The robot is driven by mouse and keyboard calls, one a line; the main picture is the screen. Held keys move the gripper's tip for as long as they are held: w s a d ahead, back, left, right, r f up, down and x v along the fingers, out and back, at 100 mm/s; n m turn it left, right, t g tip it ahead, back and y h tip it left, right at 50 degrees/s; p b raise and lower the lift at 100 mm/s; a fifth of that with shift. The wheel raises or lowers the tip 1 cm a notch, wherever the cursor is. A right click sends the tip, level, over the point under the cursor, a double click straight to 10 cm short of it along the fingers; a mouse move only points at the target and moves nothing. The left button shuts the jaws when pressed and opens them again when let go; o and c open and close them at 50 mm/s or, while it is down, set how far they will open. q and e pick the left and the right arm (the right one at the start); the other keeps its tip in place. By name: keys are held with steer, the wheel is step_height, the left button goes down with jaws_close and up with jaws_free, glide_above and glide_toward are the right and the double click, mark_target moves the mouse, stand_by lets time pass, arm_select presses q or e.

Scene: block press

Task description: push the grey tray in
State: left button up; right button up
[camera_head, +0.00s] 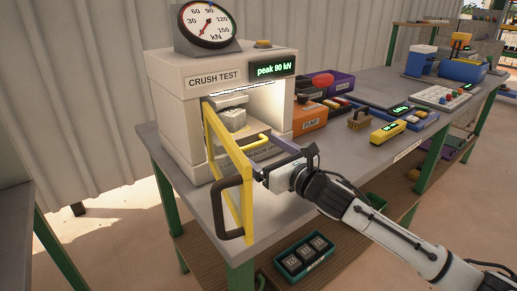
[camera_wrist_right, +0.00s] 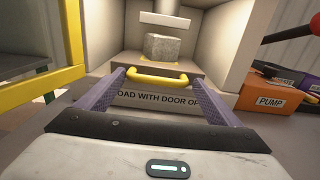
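The grey tray (camera_head: 270,151) is low in the opening of the white crush-test press (camera_head: 172,94). How far it stands out is hard to tell. Its lettered front also shows in the right wrist view (camera_wrist_right: 150,99), with a yellow handle (camera_wrist_right: 157,78) on it. A grey block (camera_wrist_right: 161,47) sits above the tray front, inside the chamber. My right gripper (camera_wrist_right: 158,76) is in front of the tray, its two fingers spread, one to each side of the handle. I cannot tell whether they touch the tray. My left gripper is not in view.
The press's yellow-framed door (camera_head: 232,175) stands open, with a dark handle, close left of my right gripper. An orange pump box (camera_head: 310,118) stands right of the press. A green crate (camera_head: 304,258) lies on the lower shelf.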

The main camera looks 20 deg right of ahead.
steer(key=v, duration=0.9)
steer(key=shift+f, duration=0.1)
steer(key=shift+s+d+b, duration=0.2)
steer(key=shift+s+b, duration=0.1)
steer(key=shift+s, duration=0.35)
